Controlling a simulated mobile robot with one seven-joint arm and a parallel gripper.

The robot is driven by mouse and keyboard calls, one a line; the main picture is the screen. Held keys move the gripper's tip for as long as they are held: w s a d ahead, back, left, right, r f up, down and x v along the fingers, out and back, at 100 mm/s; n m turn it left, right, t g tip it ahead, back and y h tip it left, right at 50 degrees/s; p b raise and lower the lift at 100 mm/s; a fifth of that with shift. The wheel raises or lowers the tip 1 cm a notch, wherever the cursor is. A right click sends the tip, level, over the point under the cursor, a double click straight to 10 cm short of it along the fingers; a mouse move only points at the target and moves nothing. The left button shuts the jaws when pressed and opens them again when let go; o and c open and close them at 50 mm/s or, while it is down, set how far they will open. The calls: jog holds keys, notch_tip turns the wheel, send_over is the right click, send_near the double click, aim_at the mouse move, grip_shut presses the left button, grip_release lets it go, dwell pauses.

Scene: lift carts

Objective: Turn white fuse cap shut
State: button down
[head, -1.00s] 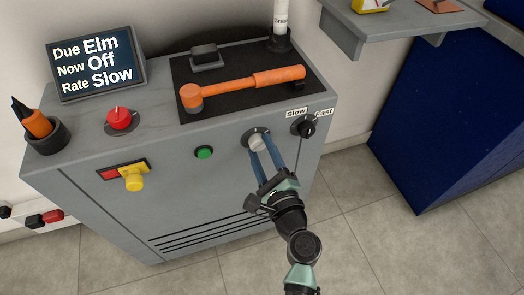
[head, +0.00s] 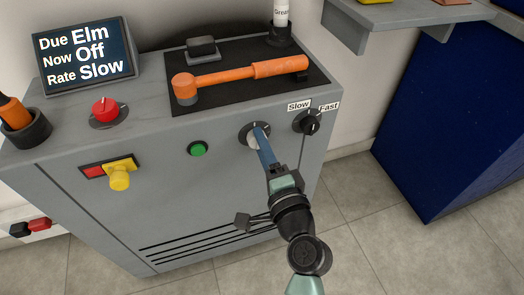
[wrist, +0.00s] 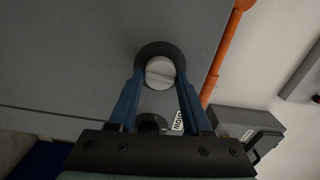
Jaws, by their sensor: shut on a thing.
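The white fuse cap (wrist: 160,72) is a round, pale cap with a slot across its face, set in a dark ring on the grey cabinet (head: 215,185). My gripper (wrist: 160,85) is shut on the cap, with one blue finger on each side of it in the wrist view. In the head view my gripper (head: 262,138) reaches the cap from the front, and its fingers hide most of the cap. A dark ring shows around it there. The slot in the cap runs at a slight slant in the wrist view.
A black Slow/Fast knob (head: 310,122) sits just right of the cap, a green button (head: 198,149) to its left. A yellow knob (head: 120,178) and a red knob (head: 105,109) are further left. An orange hammer (head: 240,75) lies on top. The screen (head: 85,58) reads Due Elm, Now Off, Rate Slow.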

jog(key=shift+n+b, duration=0.35)
jog(key=shift+n, duration=0.15)
dwell(0.3)
jog(key=shift+c, duration=1.7)
grip_release()
jog(key=shift+s, duration=0.1)
jog(key=v, duration=1.3)
jog(key=shift+p, duration=0.45)
